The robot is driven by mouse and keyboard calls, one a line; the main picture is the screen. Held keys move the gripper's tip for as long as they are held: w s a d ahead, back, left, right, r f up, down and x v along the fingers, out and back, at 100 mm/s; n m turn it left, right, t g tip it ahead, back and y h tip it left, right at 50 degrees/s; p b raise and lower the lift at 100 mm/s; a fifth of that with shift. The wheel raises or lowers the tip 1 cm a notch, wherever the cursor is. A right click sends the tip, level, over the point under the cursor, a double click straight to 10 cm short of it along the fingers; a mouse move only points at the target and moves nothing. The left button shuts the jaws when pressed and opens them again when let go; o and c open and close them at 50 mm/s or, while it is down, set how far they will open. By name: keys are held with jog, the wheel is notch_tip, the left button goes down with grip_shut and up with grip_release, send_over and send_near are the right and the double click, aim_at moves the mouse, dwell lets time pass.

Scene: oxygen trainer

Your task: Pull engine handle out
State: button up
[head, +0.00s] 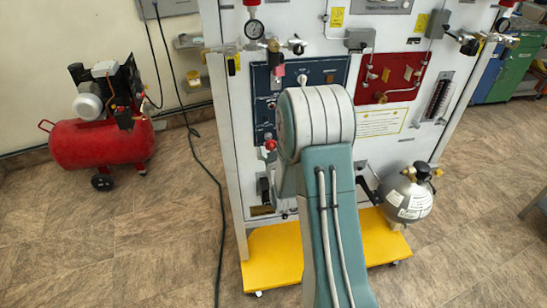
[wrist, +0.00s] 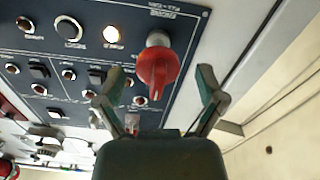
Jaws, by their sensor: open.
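The red engine handle (wrist: 157,68) sticks out from the corner of a dark blue panel (wrist: 85,50), beside a label that reads ENGINE. My gripper (wrist: 161,74) is open, with one finger on each side of the handle. Gaps show between the handle and both fingers in the wrist view, and I cannot tell how far the tips are from the panel. In the head view, a red knob (head: 270,145) at the lower left of the blue panel (head: 262,88) appears to be this handle.
The white trainer cabinet (head: 226,120) stands on a yellow base (head: 270,262). A red panel (head: 400,75) and a grey gas sphere (head: 408,198) are to the right. A red compressor (head: 100,140) stands at left, and a dark cable (head: 205,170) runs along the floor.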

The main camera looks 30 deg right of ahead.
jog(key=v, duration=1.1)
jog(key=shift+a, duration=0.1)
jog(key=s+a+r+g+y, duration=0.3)
jog(key=a+r+g, duration=0.2)
jog(key=a+r, duration=0.3)
jog(key=s+a+r+g+y, duration=0.1)
jog(key=s+a+r+g, duration=0.1)
jog(key=s, duration=0.8)
jog(key=s+a+r+g+y, duration=0.1)
jog(key=s+a+r+g, duration=0.2)
jog(key=s+r, duration=0.3)
jog(key=s+g, duration=0.1)
jog(key=s, duration=0.3)
jog(key=shift+a+n+g, duration=0.25)
jog(key=shift+n+g, duration=0.05)
jog(key=shift+g, duration=0.1)
jog(key=shift+w, duration=0.1)
jog(key=shift+c, duration=0.3)
